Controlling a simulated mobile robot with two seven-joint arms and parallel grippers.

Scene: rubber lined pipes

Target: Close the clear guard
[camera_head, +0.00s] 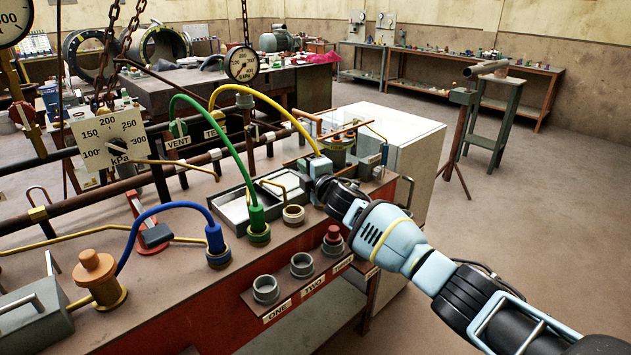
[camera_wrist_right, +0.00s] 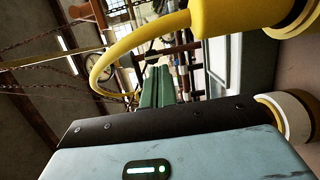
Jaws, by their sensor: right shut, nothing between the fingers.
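The clear guard (camera_head: 338,120) looks like a see-through pane beside brown rods at the far right end of the bench. Its edges are faint, and I cannot tell its exact angle. My right gripper (camera_head: 319,167) reaches in from the right, just in front of the guard, by the lower end of the yellow hose. In the wrist view the fingers (camera_wrist_right: 159,82) appear as dark green bars close together, shut and empty. I cannot tell whether they touch the guard. My left gripper is out of view.
The yellow hose (camera_head: 262,98) arches close by my right gripper and crosses near it in the wrist view (camera_wrist_right: 150,32). A green hose (camera_head: 222,125) and grey tray (camera_head: 232,208) are left of it. A white cabinet (camera_head: 412,150) stands behind.

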